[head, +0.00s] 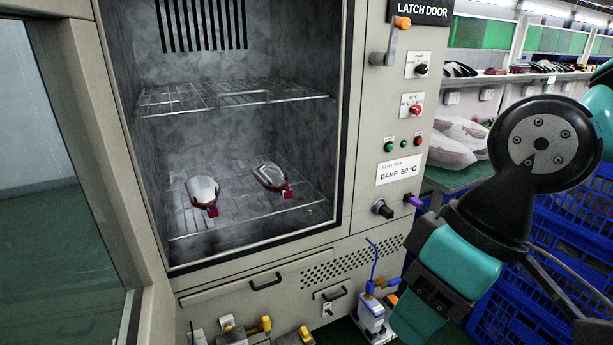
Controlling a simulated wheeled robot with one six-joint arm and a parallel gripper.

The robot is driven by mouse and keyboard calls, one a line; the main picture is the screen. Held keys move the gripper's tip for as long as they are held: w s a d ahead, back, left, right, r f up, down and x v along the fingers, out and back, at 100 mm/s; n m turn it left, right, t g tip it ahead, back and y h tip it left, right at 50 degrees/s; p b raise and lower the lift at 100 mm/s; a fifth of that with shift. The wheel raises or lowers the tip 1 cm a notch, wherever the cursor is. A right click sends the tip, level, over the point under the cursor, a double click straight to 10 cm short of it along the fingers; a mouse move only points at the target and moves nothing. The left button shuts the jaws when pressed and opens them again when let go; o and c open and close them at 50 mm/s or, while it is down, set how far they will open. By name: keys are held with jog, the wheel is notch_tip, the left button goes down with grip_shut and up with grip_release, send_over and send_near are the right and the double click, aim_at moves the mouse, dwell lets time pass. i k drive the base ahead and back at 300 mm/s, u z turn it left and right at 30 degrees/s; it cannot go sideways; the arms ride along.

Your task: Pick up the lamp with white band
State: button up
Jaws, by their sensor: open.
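Two tail lamps lie on the lower wire rack inside an open cabinet in the head view. The left lamp (202,191) has a broad white or pale area on top and a dark red end towards me. The right lamp (270,177) looks dark grey on top with pale edges and a red end. The left one shows more white, but I cannot tell for certain which has the white band. The lamps lie apart from each other. My arm is at the right, outside the cabinet. My gripper is not visible, and nothing is seen touching either lamp.
The cabinet door (75,150) stands open at the left. An empty upper wire rack (180,97) hangs above the lamps. The lower rack (235,222) has bare room around them. Knobs and a latch (402,23) stick out from the right panel. Blue crates (575,255) stand behind my arm.

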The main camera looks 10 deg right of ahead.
aim_at(271, 176)
jog(key=z, duration=0.3)
jog(key=i, duration=1.55)
jog(key=u, duration=1.45)
